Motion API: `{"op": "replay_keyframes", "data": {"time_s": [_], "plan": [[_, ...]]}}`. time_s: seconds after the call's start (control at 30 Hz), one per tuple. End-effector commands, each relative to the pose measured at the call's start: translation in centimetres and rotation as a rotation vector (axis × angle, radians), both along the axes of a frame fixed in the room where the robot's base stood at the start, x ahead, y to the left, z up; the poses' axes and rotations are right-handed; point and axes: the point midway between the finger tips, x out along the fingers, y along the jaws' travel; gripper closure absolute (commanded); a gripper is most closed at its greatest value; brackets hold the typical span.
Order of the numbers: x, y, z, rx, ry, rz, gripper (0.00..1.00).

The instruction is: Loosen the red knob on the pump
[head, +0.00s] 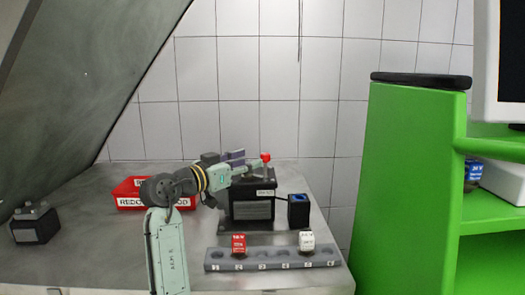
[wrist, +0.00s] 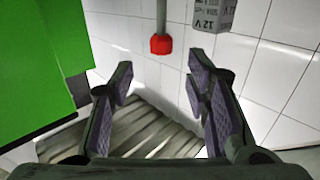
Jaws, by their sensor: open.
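The red knob (head: 265,157) stands on a short stem at the top of the dark pump (head: 252,190) in the head view. In the wrist view the red knob (wrist: 161,44) sits at the end of a grey stem, beyond my fingertips and between their lines. My gripper (wrist: 160,68) is open, with purple pads on both fingers and nothing between them. In the head view my gripper (head: 237,157) is just left of the knob, apart from it, and partly hidden by my arm.
A red bin (head: 127,202) stands left behind my arm. A dark blue-topped box (head: 299,210) is right of the pump. A green shelf (head: 405,190) stands at the right.

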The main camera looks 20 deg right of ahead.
Motion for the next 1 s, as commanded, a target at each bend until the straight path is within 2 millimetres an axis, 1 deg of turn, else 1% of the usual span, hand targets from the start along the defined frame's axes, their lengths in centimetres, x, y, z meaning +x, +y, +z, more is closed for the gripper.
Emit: {"op": "replay_keyframes", "data": {"time_s": [0.03, 0.2, 0.3, 0.4, 0.6, 0.83, 1.0], "plan": [[0.5, -1.1, 0.4, 0.001, 0.003, -0.004, 0.56], [2.1, -3.9, 0.4, 0.001, 0.003, -0.002, 0.56], [2.9, -5.3, 0.3, 0.0, 0.002, -0.001, 0.56], [3.5, -6.3, 0.2, 0.0, 0.001, 0.0, 0.56], [4.0, -7.1, 0.1, -0.001, 0.0, 0.002, 0.56], [4.0, -7.1, 0.0, -0.001, 0.0, 0.002, 0.56], [4.0, -7.1, 0.0, -0.001, 0.0, 0.002, 0.68]]}}
